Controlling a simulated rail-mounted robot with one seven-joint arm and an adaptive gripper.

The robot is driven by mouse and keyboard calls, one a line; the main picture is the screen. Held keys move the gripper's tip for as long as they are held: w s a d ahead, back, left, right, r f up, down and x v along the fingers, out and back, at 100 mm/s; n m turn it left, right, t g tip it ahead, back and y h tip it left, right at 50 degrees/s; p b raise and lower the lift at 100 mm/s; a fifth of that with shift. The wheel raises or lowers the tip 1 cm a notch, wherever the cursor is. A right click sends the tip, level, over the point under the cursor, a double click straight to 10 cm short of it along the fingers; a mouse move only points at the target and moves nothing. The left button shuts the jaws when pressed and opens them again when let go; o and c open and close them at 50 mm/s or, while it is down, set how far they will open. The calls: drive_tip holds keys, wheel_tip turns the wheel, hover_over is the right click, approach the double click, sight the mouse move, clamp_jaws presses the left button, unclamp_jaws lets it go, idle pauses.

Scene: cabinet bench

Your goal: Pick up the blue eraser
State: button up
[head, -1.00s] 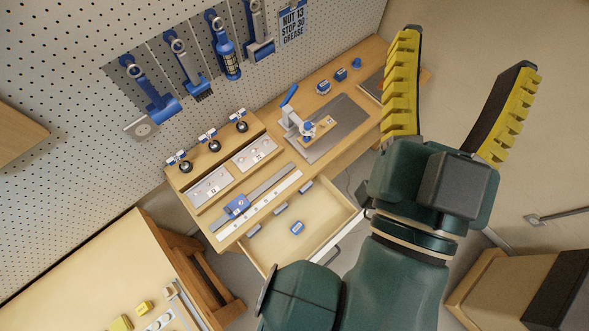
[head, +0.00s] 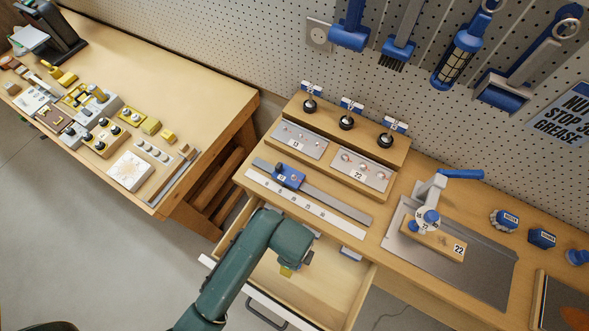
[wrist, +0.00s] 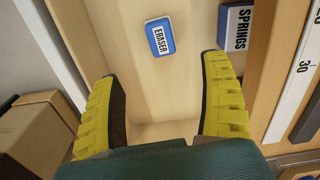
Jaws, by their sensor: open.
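The blue eraser (wrist: 160,37), a small block with a white face marked ERASER, lies on the pale wooden floor of the open drawer (head: 330,295). In the wrist view it sits at the top centre, beyond and between the fingertips. My gripper (wrist: 162,75) is open and empty, with its yellow-ribbed fingers spread wide on either side and not touching the eraser. In the head view my gripper (head: 287,270) reaches down over the drawer. My arm and gripper largely block the eraser there.
A blue block marked SPRINGS (wrist: 236,30) is right of the eraser, near the drawer's side. The bench edge and a white ruler (head: 305,204) lie close by. A blue-handled clamp (head: 430,205) stands on the bench. The drawer floor around the eraser looks clear.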

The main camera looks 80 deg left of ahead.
wheel_tip(320, 180, down, 14)
drive_tip(key=b, duration=0.3)
drive_tip(key=shift+r, duration=0.1)
drive_tip(key=c, duration=1.4)
